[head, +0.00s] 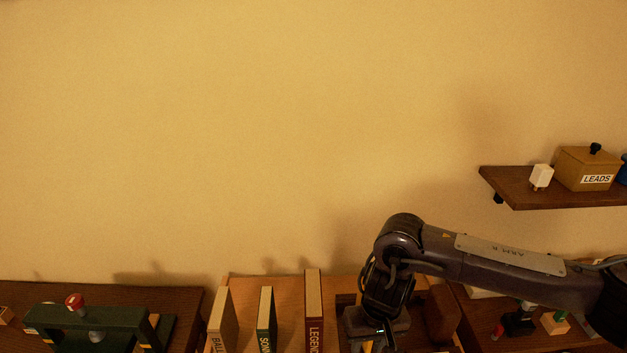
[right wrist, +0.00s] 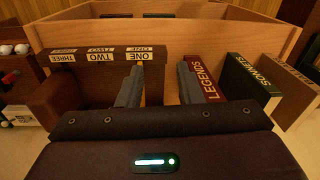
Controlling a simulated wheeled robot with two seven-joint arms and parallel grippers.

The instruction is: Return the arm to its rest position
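My right arm (head: 500,263) reaches in from the right in the head view and bends down over the wooden book box (head: 262,283). The left finger is in front of the dark brown volumes marked ONE, TWO and THREE (right wrist: 100,56). The right finger is close beside the red LEGENDS book (right wrist: 200,76); I cannot tell whether either finger touches a book. In the head view the fingertips are mostly hidden. My left gripper is not in view.
The LEGENDS (head: 313,305), SONNETS (head: 266,318) and third book (head: 220,322) stand apart in the box. A green stand with a red knob (head: 75,301) is at left. The wall area above is clear.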

